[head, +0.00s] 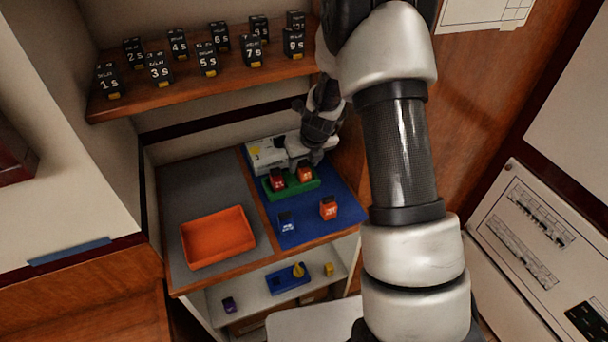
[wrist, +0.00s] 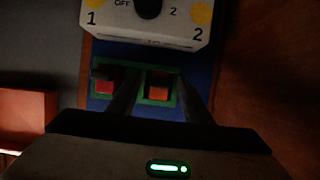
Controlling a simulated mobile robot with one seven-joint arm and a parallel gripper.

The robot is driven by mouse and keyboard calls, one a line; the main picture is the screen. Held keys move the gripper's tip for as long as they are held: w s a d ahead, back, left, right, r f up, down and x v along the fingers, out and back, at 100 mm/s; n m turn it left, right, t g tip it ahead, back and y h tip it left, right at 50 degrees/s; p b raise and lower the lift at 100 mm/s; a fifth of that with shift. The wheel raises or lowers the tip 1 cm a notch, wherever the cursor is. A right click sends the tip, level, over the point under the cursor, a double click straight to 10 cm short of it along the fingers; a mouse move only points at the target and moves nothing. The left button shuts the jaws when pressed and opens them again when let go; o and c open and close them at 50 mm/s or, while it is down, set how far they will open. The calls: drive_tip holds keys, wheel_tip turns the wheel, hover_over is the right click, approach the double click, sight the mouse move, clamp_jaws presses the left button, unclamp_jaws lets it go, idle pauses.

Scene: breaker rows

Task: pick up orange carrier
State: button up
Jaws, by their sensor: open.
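An orange carrier (head: 305,174) stands in the right place of a green holder (head: 292,189) on the blue mat. A red carrier (head: 277,180) stands beside it on the left. My gripper (head: 308,162) is over the holder's right side. In the wrist view my open gripper (wrist: 158,84) has one finger on each side of the orange carrier (wrist: 159,84), with the red carrier (wrist: 104,87) outside the left finger. Whether the fingers touch the carrier cannot be told. Another orange-red carrier (head: 328,208) and a dark blue one (head: 286,222) stand on the mat in front.
A pale dial box (head: 266,155) stands behind the holder; its dial (wrist: 148,8) shows close in the wrist view. An orange tray (head: 218,240) lies on the grey mat at left. Several black numbered blocks (head: 208,60) stand on the upper shelf.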

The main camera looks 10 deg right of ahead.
clamp_jaws()
drive_tip(key=shift+r, duration=0.15)
